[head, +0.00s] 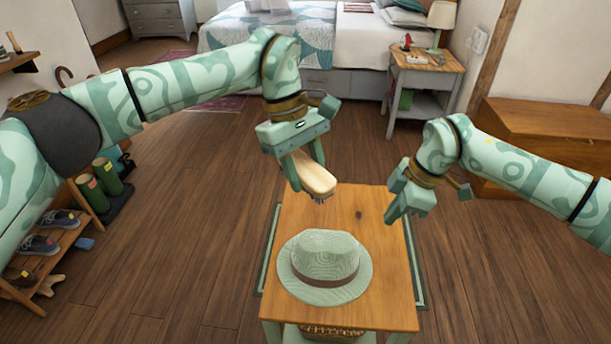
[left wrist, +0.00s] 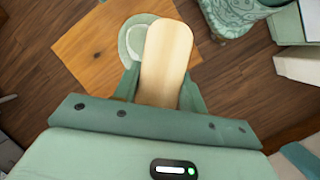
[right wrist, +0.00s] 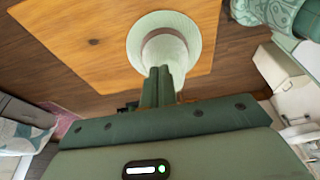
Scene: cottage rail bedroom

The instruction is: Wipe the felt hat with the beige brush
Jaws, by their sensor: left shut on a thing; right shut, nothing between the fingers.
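The felt hat (head: 325,262) is pale green with a brown band and sits upright on a small wooden table (head: 372,306). My left gripper (head: 306,178) is shut on the beige brush (head: 315,174) and holds it in the air beyond the hat, apart from it, with the bristles facing down. The brush (left wrist: 168,55) covers part of the hat (left wrist: 133,32) in the left wrist view. My right gripper (head: 398,212) is shut and empty above the table's right side. The hat (right wrist: 165,45) shows past its fingertips (right wrist: 158,72) in the right wrist view.
A basket (head: 330,333) sits under the table. A shoe rack (head: 55,245) with shoes and boots stands at the left. A bed (head: 330,40), a nightstand (head: 425,75) and a wooden chest (head: 540,130) are farther back. The table's back area is bare.

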